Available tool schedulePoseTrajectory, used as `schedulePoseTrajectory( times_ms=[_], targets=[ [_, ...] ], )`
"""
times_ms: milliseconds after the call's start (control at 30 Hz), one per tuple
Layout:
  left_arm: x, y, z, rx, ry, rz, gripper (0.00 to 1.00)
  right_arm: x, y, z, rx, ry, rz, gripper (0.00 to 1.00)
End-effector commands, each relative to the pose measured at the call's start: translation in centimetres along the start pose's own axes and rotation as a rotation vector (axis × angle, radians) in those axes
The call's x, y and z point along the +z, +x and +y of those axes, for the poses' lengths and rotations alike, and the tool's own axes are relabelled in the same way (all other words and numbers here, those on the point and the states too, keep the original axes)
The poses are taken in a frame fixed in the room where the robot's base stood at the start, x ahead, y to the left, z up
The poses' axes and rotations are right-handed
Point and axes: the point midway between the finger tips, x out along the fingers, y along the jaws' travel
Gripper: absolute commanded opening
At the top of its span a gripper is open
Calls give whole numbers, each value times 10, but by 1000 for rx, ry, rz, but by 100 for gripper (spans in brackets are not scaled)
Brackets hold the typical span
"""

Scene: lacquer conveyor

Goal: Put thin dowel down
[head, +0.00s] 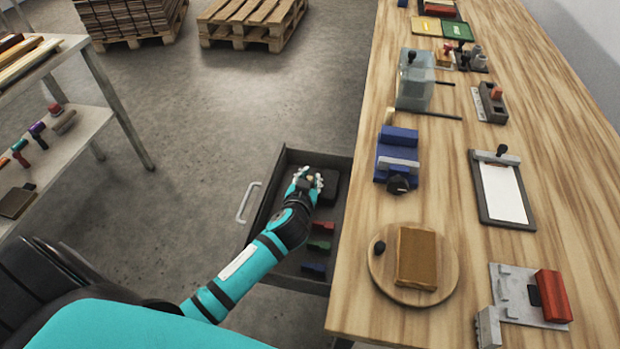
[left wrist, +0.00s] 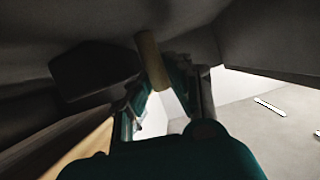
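My left gripper (head: 308,181) is inside the open drawer (head: 278,163) under the workbench's left edge. In the left wrist view, the thin dowel (left wrist: 153,62), a pale wooden cylinder, sits between the tips of my left gripper (left wrist: 157,82), which look closed on it. In the head view only a small tan spot of the dowel shows between the fingers. How close its far end is to the drawer floor cannot be told. My right gripper is not in view.
The drawer also holds a dark box (head: 328,187) and red, green and blue pieces near its front. The workbench (head: 450,215) carries a round board (head: 379,270), a clipboard (head: 481,213) and blue fixtures. A shelf (head: 95,130) stands at left, with open floor between.

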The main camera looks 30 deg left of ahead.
Motion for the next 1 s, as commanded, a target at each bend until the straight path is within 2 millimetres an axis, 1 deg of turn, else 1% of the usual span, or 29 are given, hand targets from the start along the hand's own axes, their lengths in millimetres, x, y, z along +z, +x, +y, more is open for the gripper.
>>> schedulePoseTrajectory(
  times_ms=[267, 333, 367, 467, 700, 800, 900, 1000],
  targets=[
    [-2, -1, 0, 0, 1, 0, 18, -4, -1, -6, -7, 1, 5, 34],
    [-5, -3, -1, 0, 1, 1, 18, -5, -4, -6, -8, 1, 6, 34],
    [-3, -6, 0, 1, -1, 0, 18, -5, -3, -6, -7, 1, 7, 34],
    [-2, -21, 0, 1, -2, -2, 18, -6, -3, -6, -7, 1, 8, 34],
    [-2, -74, 0, 1, -3, -2, 18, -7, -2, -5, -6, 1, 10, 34],
    [-2, -93, -1, 0, -2, 0, 18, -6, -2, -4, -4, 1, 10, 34],
    [-2, -107, 0, 1, -3, -1, 18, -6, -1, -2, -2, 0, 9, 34],
    [-3, -116, 0, 0, -2, 0, 18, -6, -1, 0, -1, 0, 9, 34]
  ],
)
